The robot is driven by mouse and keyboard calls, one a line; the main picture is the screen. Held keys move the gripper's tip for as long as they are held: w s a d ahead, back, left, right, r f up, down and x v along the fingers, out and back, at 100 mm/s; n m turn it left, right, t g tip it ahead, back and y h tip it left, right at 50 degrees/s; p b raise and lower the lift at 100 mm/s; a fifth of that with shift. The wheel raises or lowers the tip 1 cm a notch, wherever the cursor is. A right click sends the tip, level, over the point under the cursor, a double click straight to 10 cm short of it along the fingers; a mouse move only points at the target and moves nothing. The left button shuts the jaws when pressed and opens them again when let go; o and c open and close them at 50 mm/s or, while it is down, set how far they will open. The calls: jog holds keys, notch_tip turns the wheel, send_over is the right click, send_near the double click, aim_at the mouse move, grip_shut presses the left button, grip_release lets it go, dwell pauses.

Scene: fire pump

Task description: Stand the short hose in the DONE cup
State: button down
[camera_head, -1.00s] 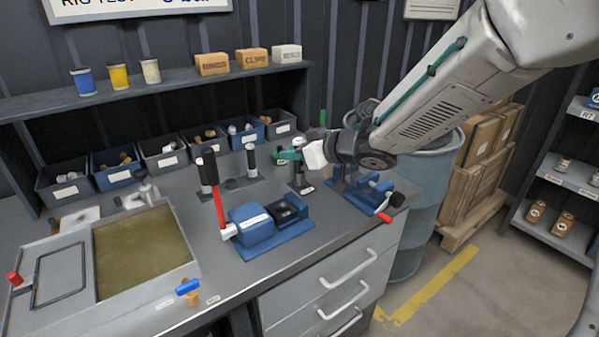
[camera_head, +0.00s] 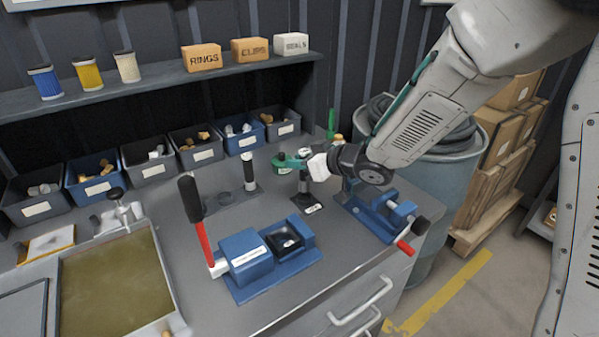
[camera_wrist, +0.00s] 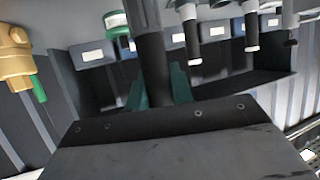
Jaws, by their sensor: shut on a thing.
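My gripper (camera_head: 300,162) has green fingers, which also show in the wrist view (camera_wrist: 180,86). It is shut on an upright black hose (camera_wrist: 152,66), with a finger on each side. In the head view the hose (camera_head: 303,183) runs down to a small dark stand (camera_head: 312,209) with a white label. In the wrist view its far end meets a wider grey sleeve (camera_wrist: 147,12); I cannot tell whether it sits inside. A green round cup-like thing (camera_head: 281,160) with a white label is just left of my gripper. I cannot read either label.
A blue fixture with a red lever (camera_head: 247,257) stands in front on the bench. A blue vise (camera_head: 390,214) is to the right. A stand with an upright black-and-white piece (camera_head: 249,172) is to the left. Labelled bins (camera_head: 153,158) line the back.

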aim_at(300, 172)
notch_tip(300, 172, down, 3)
jog(key=shift+r, duration=0.2)
jog(key=shift+s+f, duration=0.2)
jog(key=shift+f, duration=0.2)
jog(key=c, duration=1.3)
grip_release()
jog(key=shift+f, duration=0.1)
jog(key=shift+o, duration=0.5)
jog(key=shift+w, duration=0.1)
jog(key=shift+r, duration=0.25)
